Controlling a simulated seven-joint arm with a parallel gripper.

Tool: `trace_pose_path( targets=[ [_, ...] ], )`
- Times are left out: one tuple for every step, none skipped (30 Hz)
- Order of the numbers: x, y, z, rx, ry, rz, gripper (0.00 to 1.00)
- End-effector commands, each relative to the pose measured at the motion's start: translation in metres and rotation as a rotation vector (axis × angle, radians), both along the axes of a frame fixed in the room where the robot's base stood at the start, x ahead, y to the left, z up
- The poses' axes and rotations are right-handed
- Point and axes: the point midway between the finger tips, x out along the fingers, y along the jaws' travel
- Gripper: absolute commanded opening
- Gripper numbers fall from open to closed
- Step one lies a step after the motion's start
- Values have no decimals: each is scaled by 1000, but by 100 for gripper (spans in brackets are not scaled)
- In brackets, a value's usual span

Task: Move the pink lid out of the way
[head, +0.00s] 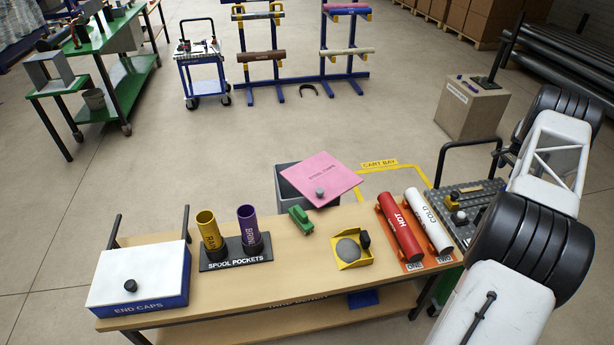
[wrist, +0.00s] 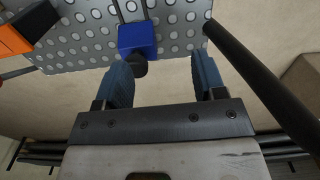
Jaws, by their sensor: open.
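The pink lid (head: 321,179), lettered "SPOOL CAPS", has a round grey knob. It lies slightly askew over the top of a grey bin (head: 292,188) behind the bench and overhangs the bin's edges. The lid does not show in the wrist view. My gripper (wrist: 162,72) has its two blue fingers wide apart with nothing held between them. It is over a perforated grey plate, far to the right of the lid. In the head view my arm covers the right side and the fingers cannot be made out.
The bench (head: 285,262) carries spool pockets (head: 229,260), a white-lidded end-caps box (head: 141,274), a green part (head: 300,221), a yellow tray (head: 354,263) and a red pipe (head: 400,228). A blue block (wrist: 137,37) with a dark knob and a dark bar (wrist: 262,80) are near my fingers.

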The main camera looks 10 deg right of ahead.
Motion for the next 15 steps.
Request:
trace_pose_path(
  targets=[
    [0, 0, 3, 0, 0, 0, 64],
    [0, 0, 4, 0, 0, 0, 64],
    [0, 0, 6, 0, 0, 0, 64],
    [0, 0, 8, 0, 0, 0, 64],
    [0, 0, 10, 0, 0, 0, 64],
    [0, 0, 12, 0, 0, 0, 64],
    [0, 0, 14, 0, -1, 0, 64],
    [0, 0, 16, -1, -1, 0, 64],
    [0, 0, 18, -1, -1, 0, 64],
    [0, 0, 20, -1, -1, 0, 64],
    [0, 0, 22, -1, -1, 0, 64],
    [0, 0, 24, -1, -1, 0, 64],
    [0, 0, 25, 0, -1, 0, 64],
    [0, 0, 27, 0, 0, 0, 64],
    [0, 0, 29, 0, 0, 0, 64]
  ],
)
